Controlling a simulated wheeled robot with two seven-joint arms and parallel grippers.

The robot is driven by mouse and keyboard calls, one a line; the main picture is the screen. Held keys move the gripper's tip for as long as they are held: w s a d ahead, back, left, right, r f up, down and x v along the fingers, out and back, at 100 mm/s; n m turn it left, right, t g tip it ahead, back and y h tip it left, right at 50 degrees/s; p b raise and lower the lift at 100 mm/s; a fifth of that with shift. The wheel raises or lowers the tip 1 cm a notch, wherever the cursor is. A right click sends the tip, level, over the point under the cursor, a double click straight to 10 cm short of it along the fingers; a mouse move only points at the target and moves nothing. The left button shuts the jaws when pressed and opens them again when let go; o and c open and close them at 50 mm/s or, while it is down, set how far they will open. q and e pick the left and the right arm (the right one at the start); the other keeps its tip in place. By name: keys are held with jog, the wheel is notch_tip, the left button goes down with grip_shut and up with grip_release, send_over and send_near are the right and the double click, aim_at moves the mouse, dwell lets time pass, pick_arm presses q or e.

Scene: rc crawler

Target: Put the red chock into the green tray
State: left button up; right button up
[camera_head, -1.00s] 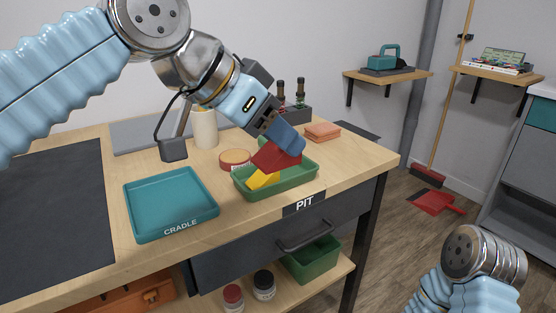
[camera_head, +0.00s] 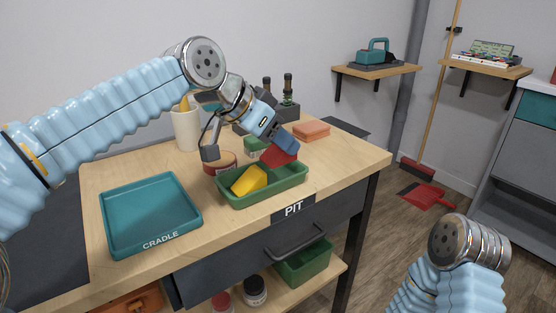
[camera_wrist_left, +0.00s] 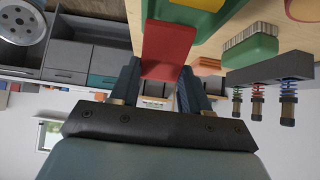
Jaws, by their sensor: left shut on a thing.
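The red chock (camera_head: 279,155) is a red block held in my left gripper (camera_head: 284,141), just above the back right part of the green tray. It also shows in the left wrist view (camera_wrist_left: 167,50), between the two fingers (camera_wrist_left: 155,85). The green tray (camera_head: 293,185) sits at the bench's front edge above the PIT label. A yellow block (camera_head: 249,180) lies in it. I cannot tell whether the chock touches the tray. My right gripper is out of view; only part of my right arm shows at lower right.
A teal tray marked CRADLE (camera_head: 150,207) stands to the left. Behind the green tray are a round tin (camera_head: 220,161), a cream cup (camera_head: 186,130), a green brush (camera_wrist_left: 250,46) and a rack of dampers (camera_wrist_left: 270,72). An orange sponge (camera_head: 311,130) lies at the right.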

aim_at(270, 147)
pick_arm(q)
jog(key=f, duration=0.1)
jog(key=w+f, duration=0.1)
jog(key=f, duration=0.1)
jog(key=w+f+b, duration=0.1)
jog(key=shift+f, duration=0.75)
jog(key=shift+f, duration=0.2)
jog(key=o, duration=0.9)
jog(key=shift+r, duration=0.25)
jog(key=p+v, duration=0.1)
jog(key=v, duration=1.1)
jog(key=shift+f, duration=0.1)
